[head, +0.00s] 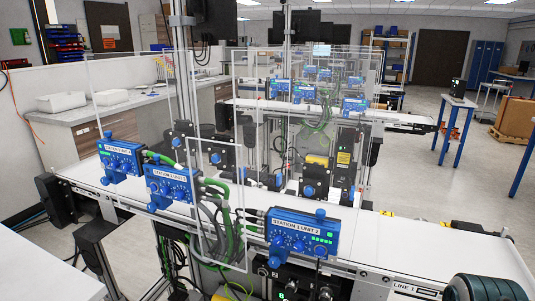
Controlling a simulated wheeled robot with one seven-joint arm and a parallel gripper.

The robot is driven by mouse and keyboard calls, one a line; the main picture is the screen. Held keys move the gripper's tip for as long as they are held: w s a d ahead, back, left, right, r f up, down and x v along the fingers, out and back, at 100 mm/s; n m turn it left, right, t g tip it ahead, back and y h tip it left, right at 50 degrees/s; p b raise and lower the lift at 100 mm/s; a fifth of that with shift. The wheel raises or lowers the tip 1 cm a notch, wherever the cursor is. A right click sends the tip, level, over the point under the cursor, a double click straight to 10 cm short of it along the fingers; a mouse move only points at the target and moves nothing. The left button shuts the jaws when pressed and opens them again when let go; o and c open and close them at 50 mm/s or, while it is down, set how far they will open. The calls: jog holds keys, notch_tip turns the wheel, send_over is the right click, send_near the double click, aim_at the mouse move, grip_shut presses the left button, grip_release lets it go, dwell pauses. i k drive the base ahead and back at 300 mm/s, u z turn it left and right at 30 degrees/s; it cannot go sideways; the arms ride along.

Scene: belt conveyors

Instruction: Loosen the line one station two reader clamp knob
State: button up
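Three blue units with printed labels are mounted along the near conveyor, which bears a "LINE 1" mark (405,288). The nearest unit (300,235) has a label ending in "UNIT 2"; its station number is hard to read. It has a blue knob on top (320,213) and a larger blue knob at its lower left (276,254). Two more blue units, a middle one (171,187) and a left one (121,158), sit further left; their labels are too small to read surely. Which knob is the reader clamp's, and whether it is tight, I cannot tell.
The near conveyor's white belt (430,245) is bare at the right. Clear panels (215,200) and green and grey cables (215,215) stand around the units. A second line with blue units (305,92) runs behind. Open floor (455,185) lies at right.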

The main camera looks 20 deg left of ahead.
aim_at(152, 206)
jog(key=u, duration=1.65)
jog(key=k, duration=0.55)
jog(key=u, duration=0.45)
jog(key=i, duration=1.05)
jog(key=z, duration=0.45)
